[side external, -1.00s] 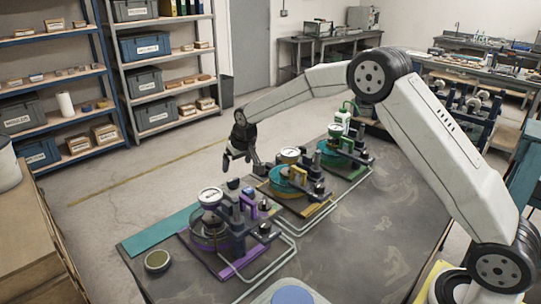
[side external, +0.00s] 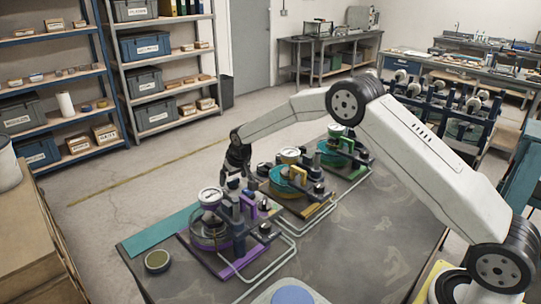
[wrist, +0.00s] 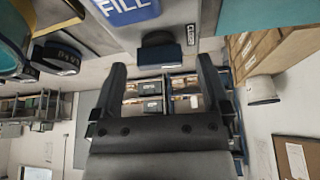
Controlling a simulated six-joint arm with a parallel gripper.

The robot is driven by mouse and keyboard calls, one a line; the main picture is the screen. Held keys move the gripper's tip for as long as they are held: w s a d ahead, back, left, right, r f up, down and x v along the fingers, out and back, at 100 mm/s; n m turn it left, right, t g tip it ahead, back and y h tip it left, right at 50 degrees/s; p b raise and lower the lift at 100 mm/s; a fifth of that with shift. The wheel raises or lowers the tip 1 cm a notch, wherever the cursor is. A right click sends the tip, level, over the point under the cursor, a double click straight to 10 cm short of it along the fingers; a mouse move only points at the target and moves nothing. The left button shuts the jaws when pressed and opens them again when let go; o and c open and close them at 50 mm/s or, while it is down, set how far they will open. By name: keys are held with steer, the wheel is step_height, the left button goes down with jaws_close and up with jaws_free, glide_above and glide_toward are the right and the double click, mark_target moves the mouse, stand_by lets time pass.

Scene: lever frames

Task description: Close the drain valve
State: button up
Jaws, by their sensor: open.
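The wrist view shows a dark blue block-like handle (wrist: 160,54) just ahead of my fingertips, roughly centred between them. A small label beside it is too small to read, so I cannot confirm it is the drain valve. A blue plate marked FILL (wrist: 125,8) is at the top edge. My gripper (wrist: 163,72) is open and empty, its fingers spread on either side of the handle in the picture; contact is not visible. In the side view my gripper (side external: 236,180) is low behind the purple-based station (side external: 228,270), partly hidden there.
A yellow-based station (side external: 318,216) and a green one (side external: 340,152) stand close behind along the grey table (side external: 350,250). Pale pipes (side external: 270,265) run beside the stations. A round dark dish (side external: 158,261) sits at the front left. The table's right side is clear.

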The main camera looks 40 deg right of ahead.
steer(key=shift+w+f, duration=0.15)
steer(key=shift+f, duration=0.2)
steer(key=c, duration=1.3)
steer(key=shift+n+y, duration=0.3)
steer(key=shift+n, duration=0.5)
steer(key=o, duration=1.3)
steer(key=shift+r, duration=0.15)
steer(key=v, duration=0.7)
steer(key=shift+r, duration=0.3)
steer(key=shift+s+d, duration=0.1)
steer(key=shift+s, duration=0.15)
